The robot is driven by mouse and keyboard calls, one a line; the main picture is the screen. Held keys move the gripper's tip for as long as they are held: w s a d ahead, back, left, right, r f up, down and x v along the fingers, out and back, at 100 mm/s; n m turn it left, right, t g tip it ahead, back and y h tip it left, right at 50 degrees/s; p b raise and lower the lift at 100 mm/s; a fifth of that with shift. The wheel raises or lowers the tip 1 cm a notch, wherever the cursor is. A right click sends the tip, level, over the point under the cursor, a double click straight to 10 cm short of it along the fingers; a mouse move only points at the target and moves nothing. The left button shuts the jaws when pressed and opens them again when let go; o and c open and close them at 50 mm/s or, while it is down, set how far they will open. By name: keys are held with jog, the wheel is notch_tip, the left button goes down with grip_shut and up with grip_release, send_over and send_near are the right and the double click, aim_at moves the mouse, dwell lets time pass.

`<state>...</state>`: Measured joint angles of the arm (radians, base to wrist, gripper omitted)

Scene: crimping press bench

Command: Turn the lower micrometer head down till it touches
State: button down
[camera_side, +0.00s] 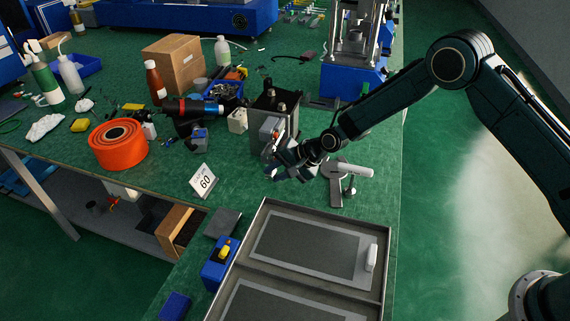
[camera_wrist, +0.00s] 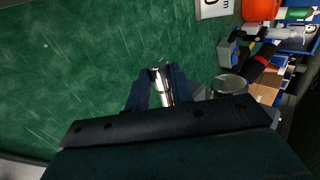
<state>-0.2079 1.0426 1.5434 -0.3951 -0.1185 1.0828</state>
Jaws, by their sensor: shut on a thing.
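My gripper (camera_side: 281,168) is at the front of a dark grey block-shaped unit (camera_side: 284,122) on the bench. In the wrist view its two dark fingers (camera_wrist: 160,76) are closed on the sides of a shiny silver cylinder, the micrometer head (camera_wrist: 158,74). The fingers hide much of the head in the side view. Two small metal knobs (camera_side: 275,96) stand on top of the unit. A red and white part (camera_side: 269,130) shows on its front, above my gripper. I cannot tell whether the head's tip touches anything.
A white card marked 60 (camera_side: 204,180) stands left of my gripper. A grey metal fixture with a pale handle (camera_side: 345,172) stands close on the right. A metal tray (camera_side: 257,219) lies in front. An orange spool (camera_side: 118,146) and bottles are further left.

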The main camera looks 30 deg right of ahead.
jog(key=shift+f, duration=0.1)
jog(key=shift+s+d+f+t+y, duration=0.1)
jog(key=shift+f+t+y, duration=0.05)
jog(key=shift+t+y, duration=0.75)
jog(key=c, duration=1.5)
grip_release()
jog(key=shift+s+d, duration=0.1)
jog(key=v, duration=1.3)
jog(key=shift+s+d+r, duration=0.15)
jog(key=shift+r, duration=0.1)
jog(key=shift+o, duration=0.2)
